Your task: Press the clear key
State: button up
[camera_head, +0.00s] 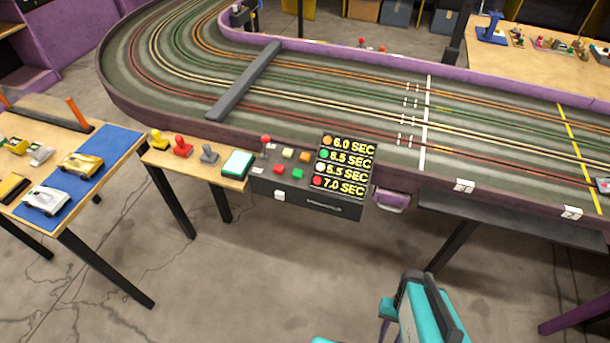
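A dark control box (262,187) stands at the near edge of the slot track. Its top carries several small keys: a cream key (288,153), an orange key (305,157), a red key (278,169) and a green key (297,174). A small white block (280,195) sits on its front face. Any lettering on the keys is too small to read, so I cannot tell which is the clear key. A display (345,165) on the box's right shows 6.0, 6.5, 5.5 and 7.0 SEC. Teal and black parts of my arm show at the bottom; my gripper's fingertips are not seen.
A red-knobbed lever (266,139) rises at the box's back left. A small wooden shelf (190,168) with hand controllers and a teal-and-white pad (238,163) adjoins it. A car table (100,209) stands left. Open floor (250,270) lies in front of the box.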

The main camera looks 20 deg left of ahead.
aim_at(280, 196)
jog(key=u, duration=4.3)
jog(key=i, duration=0.1)
jog(key=z, duration=2.95)
